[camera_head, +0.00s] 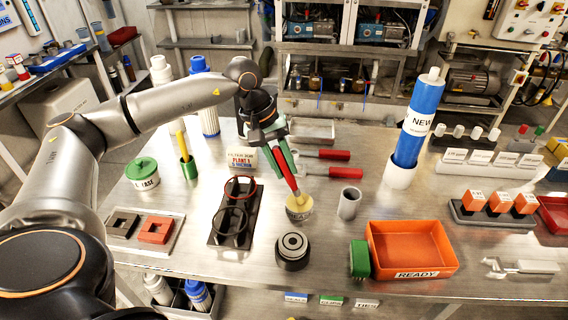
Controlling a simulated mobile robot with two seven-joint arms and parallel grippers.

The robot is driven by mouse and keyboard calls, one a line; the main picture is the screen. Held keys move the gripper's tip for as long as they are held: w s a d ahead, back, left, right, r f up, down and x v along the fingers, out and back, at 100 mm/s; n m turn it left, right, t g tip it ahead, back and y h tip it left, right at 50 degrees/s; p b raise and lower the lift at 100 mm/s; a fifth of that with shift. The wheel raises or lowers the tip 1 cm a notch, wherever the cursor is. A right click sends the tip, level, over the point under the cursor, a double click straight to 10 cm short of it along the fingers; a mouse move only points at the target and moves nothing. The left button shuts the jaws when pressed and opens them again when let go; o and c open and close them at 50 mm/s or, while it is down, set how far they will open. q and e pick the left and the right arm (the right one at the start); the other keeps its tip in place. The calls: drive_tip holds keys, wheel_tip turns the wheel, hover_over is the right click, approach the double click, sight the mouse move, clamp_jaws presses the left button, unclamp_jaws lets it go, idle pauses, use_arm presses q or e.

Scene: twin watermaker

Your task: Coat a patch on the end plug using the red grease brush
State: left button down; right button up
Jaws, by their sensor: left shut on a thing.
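My left gripper (285,163) is shut on the red grease brush (289,180) near the middle of the table. The brush points down and leans slightly, with its tip at the top of a short tan round piece (299,212). This piece may be the end plug; I cannot tell whether the bristles touch it. A black ringed round part (292,251) stands just in front of it. A white tub with a green lid (142,174), its label ending in "EASE", stands at the left. My right gripper is not in view.
A grey cup (349,203) stands close right of the brush. A black rack (222,237) with rings is at its left. Red-handled tools (333,173) lie behind. An orange READY bin (408,248) and a tall blue NEW filter (418,118) stand to the right.

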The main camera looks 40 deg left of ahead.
use_arm(q)
drive_tip(key=shift+r+p, duration=2)
drive_tip(key=shift+r, duration=1.45)
